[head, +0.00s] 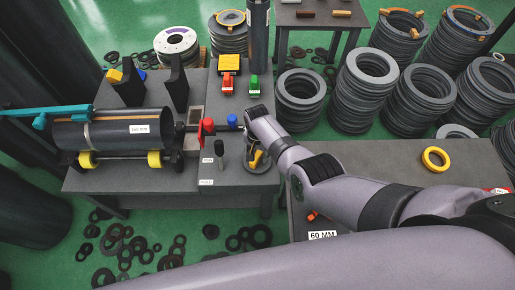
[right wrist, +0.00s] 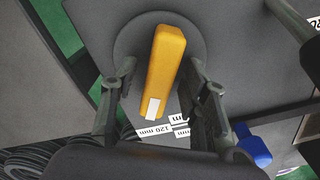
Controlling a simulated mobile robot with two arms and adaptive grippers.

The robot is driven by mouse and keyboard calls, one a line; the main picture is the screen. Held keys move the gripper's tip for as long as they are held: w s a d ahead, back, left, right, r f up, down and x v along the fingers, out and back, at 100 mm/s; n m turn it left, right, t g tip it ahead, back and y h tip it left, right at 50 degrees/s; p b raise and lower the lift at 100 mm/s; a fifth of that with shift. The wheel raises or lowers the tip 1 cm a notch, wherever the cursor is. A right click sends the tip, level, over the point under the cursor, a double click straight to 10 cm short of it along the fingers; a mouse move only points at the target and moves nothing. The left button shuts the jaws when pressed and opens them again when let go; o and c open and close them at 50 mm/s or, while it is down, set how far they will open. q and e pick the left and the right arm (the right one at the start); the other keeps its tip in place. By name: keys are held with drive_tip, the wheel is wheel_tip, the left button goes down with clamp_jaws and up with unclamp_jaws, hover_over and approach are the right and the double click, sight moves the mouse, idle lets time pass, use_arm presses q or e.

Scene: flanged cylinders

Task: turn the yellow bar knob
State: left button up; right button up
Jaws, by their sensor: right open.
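The yellow bar knob (right wrist: 167,66) sits on a round dark grey disc (right wrist: 128,40) in the right wrist view. It is a long bar, slightly tilted in the picture, with a white mark on its near end. My right gripper (right wrist: 162,88) is open, with one finger on each side of the bar and a gap on both sides. In the head view the knob (head: 257,158) shows as a small yellow patch under my right gripper (head: 257,164), partly hidden by it. My left gripper is not in view.
On the bench, a red knob (head: 207,126), a blue knob (head: 232,120) and a black-topped lever (head: 219,148) stand left of the gripper. A dark cylinder (head: 115,130) lies on yellow rollers at left. Stacked rings (head: 300,98) stand right.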

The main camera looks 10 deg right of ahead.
sight(258, 154)
drive_tip(key=shift+r, duration=3.5)
